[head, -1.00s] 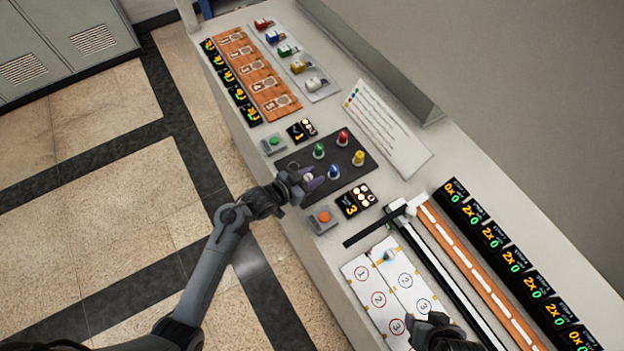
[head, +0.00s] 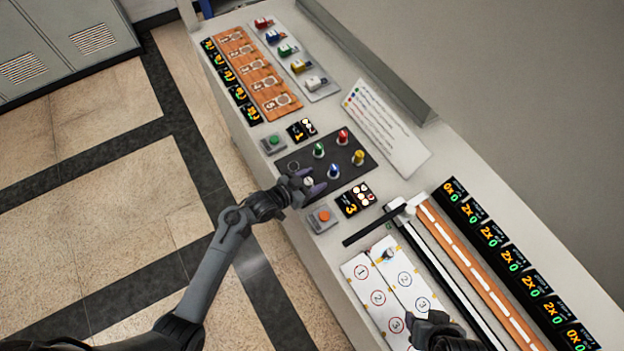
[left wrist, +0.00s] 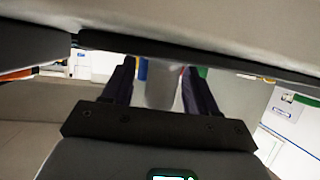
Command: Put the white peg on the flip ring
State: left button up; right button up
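The white peg (head: 308,182) stands on the dark mat (head: 345,178), near its left edge. My left gripper (head: 308,181) is low at the mat with a finger on either side of the peg. In the left wrist view the pale peg (left wrist: 162,88) shows between the two dark fingers, with a gap visible at its left side, so the gripper looks open around it. The flip ring (head: 293,165) is a thin circle on the mat, just above and left of the gripper. My right gripper (head: 435,332) is at the bottom edge; its fingers are unclear.
Green (head: 319,150), red (head: 342,137), blue (head: 334,172) and yellow (head: 358,158) pegs stand close by on the mat. A green button (head: 274,141) and an orange button (head: 323,216) flank it. A numbered white board (head: 385,290) lies nearer the bottom.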

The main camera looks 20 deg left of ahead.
pick_arm(q)
jog(key=shift+f+b, duration=0.1)
jog(key=shift+b, duration=0.4)
jog(key=s+a+r+n+g+y, duration=0.1)
jog(key=s+a+r+g+y, duration=0.1)
jog(key=s, duration=0.7)
jog(key=s+a+r+n+g+y, duration=0.1)
jog(key=s+a+r+g+y, duration=0.1)
jog(key=s, duration=0.8)
jog(key=s+a+r+n+g+y, duration=0.2)
jog(key=s+a+r+g, duration=0.1)
jog(key=s, duration=0.6)
jog(key=shift+s+r+g, duration=0.35)
jog(key=shift+g, duration=0.15)
jog(key=shift+a, duration=0.15)
